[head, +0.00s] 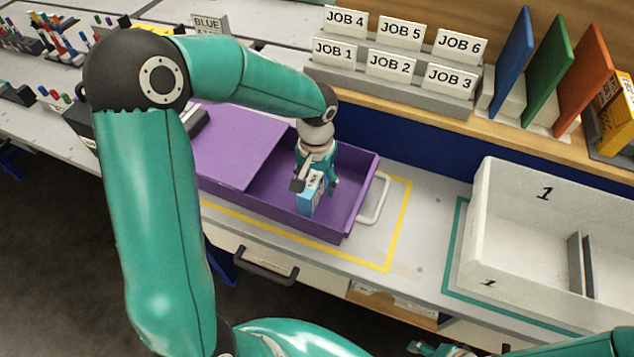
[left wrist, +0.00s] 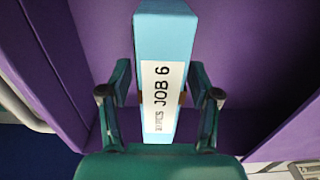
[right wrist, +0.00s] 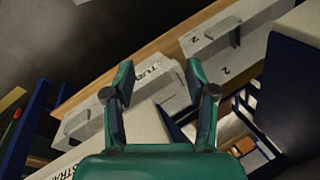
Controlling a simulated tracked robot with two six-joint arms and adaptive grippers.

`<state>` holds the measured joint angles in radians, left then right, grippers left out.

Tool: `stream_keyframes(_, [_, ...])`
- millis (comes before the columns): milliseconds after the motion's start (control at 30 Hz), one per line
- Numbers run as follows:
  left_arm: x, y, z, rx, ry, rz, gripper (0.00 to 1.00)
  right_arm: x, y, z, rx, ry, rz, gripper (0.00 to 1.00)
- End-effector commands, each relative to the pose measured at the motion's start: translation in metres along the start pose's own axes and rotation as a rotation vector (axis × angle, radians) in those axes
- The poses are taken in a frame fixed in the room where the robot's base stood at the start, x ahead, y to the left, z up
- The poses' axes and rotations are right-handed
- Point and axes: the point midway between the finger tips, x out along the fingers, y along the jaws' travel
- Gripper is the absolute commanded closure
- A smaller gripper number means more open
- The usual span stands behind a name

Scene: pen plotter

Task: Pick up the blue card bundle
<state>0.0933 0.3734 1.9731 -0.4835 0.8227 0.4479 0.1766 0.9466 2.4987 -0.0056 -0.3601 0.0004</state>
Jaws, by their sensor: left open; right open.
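The blue card bundle (head: 311,195) stands in the open right part of the purple tray (head: 345,205). In the left wrist view the bundle (left wrist: 164,45) is light blue with a white label reading "JOB 6". My left gripper (head: 316,180) is down in the tray at the bundle. In the left wrist view its fingers (left wrist: 160,100) are open, one on each side of the bundle, with a gap showing at least on the left. My right gripper (right wrist: 160,85) is open and empty, away from the tray, over drawer fronts.
A white handle (head: 374,198) sticks out at the tray's right end. A white bin marked 1 (head: 510,200) stands to the right. Job card holders (head: 400,75) and blue, green and orange boards (head: 548,70) stand behind. A dark drawer handle (head: 266,266) juts out in front.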

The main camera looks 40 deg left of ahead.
Motion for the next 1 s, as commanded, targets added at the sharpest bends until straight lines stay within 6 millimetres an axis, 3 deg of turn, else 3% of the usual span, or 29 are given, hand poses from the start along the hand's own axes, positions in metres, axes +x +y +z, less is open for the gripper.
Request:
stream_keyframes(167, [-0.0001, -0.0001, -0.0002, 0.000, 0.001, 0.000, 0.38, 0.0000, 0.0000, 0.0000, 0.000, 0.000, 0.000, 0.44])
stream_keyframes(533, [-0.0005, 0.0001, -0.0004, 0.001, 0.001, 0.000, 0.99, 0.0000, 0.0000, 0.0000, 0.000, 0.000, 0.000, 0.44])
stream_keyframes(1000, [-0.0083, 0.0005, -0.0014, 0.002, 0.004, -0.001, 1.00, -0.0004, -0.0001, 0.0000, 0.000, 0.000, 0.000, 0.44])
